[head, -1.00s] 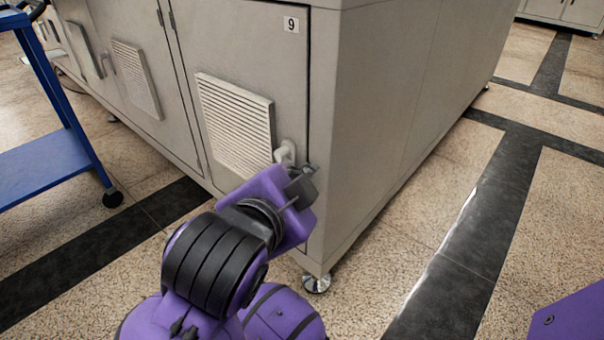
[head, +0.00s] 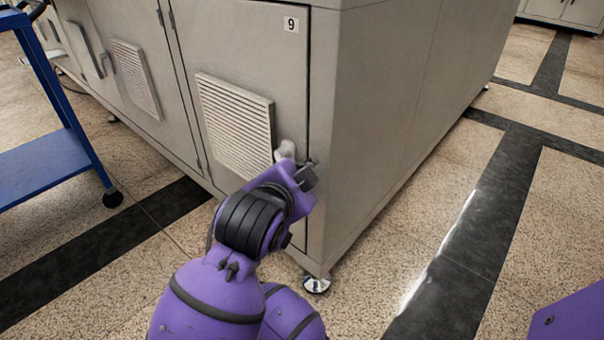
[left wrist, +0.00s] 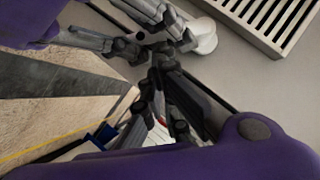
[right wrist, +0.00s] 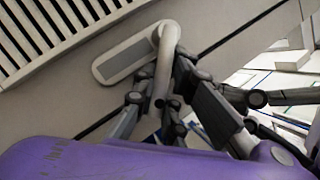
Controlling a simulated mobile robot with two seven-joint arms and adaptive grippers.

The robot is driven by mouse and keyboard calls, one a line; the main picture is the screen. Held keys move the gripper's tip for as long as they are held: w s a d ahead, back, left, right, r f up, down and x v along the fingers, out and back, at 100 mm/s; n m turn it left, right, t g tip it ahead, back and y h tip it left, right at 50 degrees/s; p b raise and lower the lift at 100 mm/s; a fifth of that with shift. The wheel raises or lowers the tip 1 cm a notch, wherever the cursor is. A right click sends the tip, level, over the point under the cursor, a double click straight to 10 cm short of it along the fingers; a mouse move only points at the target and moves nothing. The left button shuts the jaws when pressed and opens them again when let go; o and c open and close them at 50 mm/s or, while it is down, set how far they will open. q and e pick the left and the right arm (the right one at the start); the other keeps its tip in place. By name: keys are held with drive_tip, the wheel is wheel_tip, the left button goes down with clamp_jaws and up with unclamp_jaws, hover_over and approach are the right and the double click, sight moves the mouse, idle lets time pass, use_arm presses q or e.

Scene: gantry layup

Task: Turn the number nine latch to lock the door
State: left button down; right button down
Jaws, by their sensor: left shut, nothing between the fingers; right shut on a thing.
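The door marked 9 (head: 240,55) appears flush in the corner of the grey cabinet. Its pale latch (head: 286,150) sits near the door's right edge, partly hidden by my purple arm. In the right wrist view the latch shows as an oval plate (right wrist: 122,62) with a curved handle (right wrist: 167,55) running down from one end. My right gripper (right wrist: 165,102) is shut on this handle. In the left wrist view my left gripper (left wrist: 160,95) is shut and empty, close to the latch and the right gripper's fingers.
A blue cart (head: 50,160) stands at the left. A louvred vent (head: 235,122) is on the door beside the latch. The cabinet's side face (head: 385,110) turns away to the right. Speckled floor (head: 545,220) is open at the right.

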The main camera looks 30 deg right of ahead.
drive_tip(key=shift+f, duration=0.15)
use_arm(q)
drive_tip(key=shift+w+f, duration=0.3)
drive_tip(key=shift+f, duration=0.25)
use_arm(e)
drive_tip(key=c, duration=1.8)
unclamp_jaws()
drive_tip(key=shift+o, duration=0.2)
